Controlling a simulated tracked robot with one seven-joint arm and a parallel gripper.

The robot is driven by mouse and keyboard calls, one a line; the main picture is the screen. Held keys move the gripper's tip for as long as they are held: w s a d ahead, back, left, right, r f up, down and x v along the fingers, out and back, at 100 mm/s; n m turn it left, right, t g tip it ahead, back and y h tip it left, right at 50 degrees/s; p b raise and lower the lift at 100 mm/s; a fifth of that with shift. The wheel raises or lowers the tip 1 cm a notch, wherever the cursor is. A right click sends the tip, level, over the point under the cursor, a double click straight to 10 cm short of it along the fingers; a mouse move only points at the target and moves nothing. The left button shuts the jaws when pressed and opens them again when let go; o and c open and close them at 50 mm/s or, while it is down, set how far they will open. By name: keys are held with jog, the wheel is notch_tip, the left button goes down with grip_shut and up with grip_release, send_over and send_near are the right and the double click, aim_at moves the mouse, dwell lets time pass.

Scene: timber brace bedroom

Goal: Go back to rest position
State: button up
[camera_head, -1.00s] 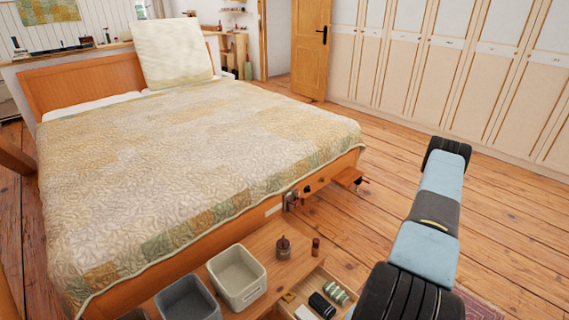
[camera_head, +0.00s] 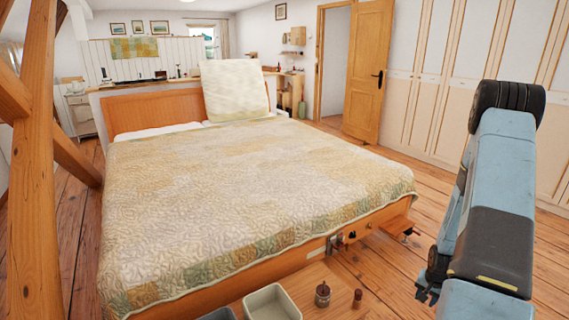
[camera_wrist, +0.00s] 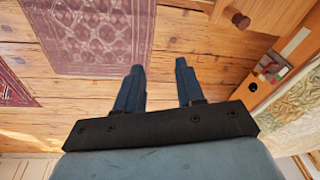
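My gripper (camera_wrist: 159,66) shows in the wrist view with its two dark fingers apart and nothing between them. Wooden floor and a red patterned rug (camera_wrist: 95,30) lie beyond the fingers. In the head view, my arm is raised and folded at the right. Part of my gripper (camera_head: 426,289) hangs beside the lower arm link there, above the floor.
A bed (camera_head: 250,200) with a quilt and an upright pillow (camera_head: 234,90) fills the middle. A grey bin (camera_head: 271,303), a small dark jar (camera_head: 322,294) and a brown bottle (camera_head: 357,298) stand at the bottom. Timber posts (camera_head: 35,200) are at left, a wooden door (camera_head: 368,75) behind.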

jog(key=w+a+r+n+t, duration=0.1)
jog(key=a+r, duration=0.3)
jog(key=r, duration=0.7)
jog(key=w+a+r+n, duration=0.15)
jog(key=a+r, duration=0.25)
jog(key=r, duration=0.7)
jog(key=a+r+n+t, duration=0.15)
jog(key=a+r, duration=0.25)
jog(key=r, duration=0.7)
jog(key=s+a+r+n, duration=0.2)
jog(key=s+a+r, duration=0.5)
jog(key=s+r, duration=0.2)
jog(key=s+a+r+n+t, duration=0.1)
jog(key=s+a+r+n, duration=0.1)
jog(key=s+a+r, duration=0.5)
jog(key=s+r, duration=0.2)
jog(key=s, duration=0.2)
jog(key=shift+s+a+r+y, duration=0.25)
jog(key=shift+r+y, duration=0.15)
